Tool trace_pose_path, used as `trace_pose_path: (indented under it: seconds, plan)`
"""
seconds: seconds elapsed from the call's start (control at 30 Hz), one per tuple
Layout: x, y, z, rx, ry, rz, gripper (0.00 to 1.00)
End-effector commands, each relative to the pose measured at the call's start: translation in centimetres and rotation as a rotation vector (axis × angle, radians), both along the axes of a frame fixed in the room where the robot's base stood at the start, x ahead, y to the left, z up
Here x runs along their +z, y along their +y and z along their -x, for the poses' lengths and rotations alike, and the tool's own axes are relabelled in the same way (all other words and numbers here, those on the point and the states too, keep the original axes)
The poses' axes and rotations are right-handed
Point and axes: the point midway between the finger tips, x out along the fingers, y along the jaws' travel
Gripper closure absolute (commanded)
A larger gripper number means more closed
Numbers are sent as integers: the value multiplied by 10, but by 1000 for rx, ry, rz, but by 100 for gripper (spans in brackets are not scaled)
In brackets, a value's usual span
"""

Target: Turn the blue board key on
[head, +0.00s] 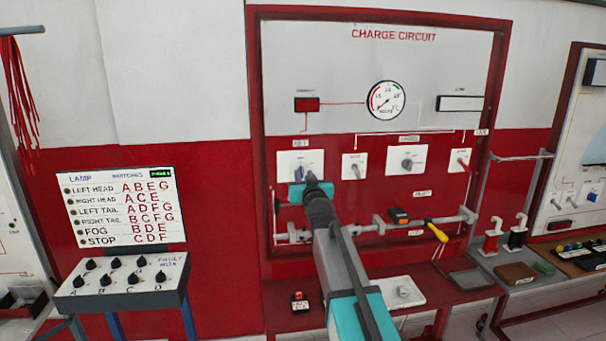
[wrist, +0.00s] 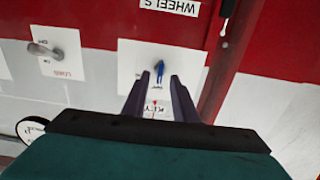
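The blue key (head: 299,174) is on a white plate (head: 288,160) labelled KEY, at the lower left of the red-framed charge circuit board (head: 330,60). In the wrist view, which looks upside down, the blue key (wrist: 159,70) sits upright in the picture, near ON/OFF marks too small to read surely. My gripper (head: 310,177) is in front of the plate and hides part of it. In the wrist view my gripper (wrist: 158,79) is open, its two dark fingers on either side of the key. The key lies at the fingertips; I cannot tell whether they touch it.
A switch plate (head: 353,166) and a knob plate (head: 407,158) are to the right. A grey rail (head: 375,227) with a yellow-handled tool (head: 436,231) runs below. A red bench (head: 400,277) is under it. A lamp switch box (head: 125,280) stands left.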

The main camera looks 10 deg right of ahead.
Motion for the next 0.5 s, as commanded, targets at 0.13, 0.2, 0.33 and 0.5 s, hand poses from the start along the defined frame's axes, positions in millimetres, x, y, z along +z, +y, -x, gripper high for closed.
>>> trace_pose_path:
  seconds: [0.13,0.2,0.33,0.5]
  plan:
    - [1,0,-12,0,1,0,74]
    - [0,0,-16,0,1,0,74]
    - [0,0,-19,1,1,0,74]
    - [-1,1,-19,1,1,0,74]
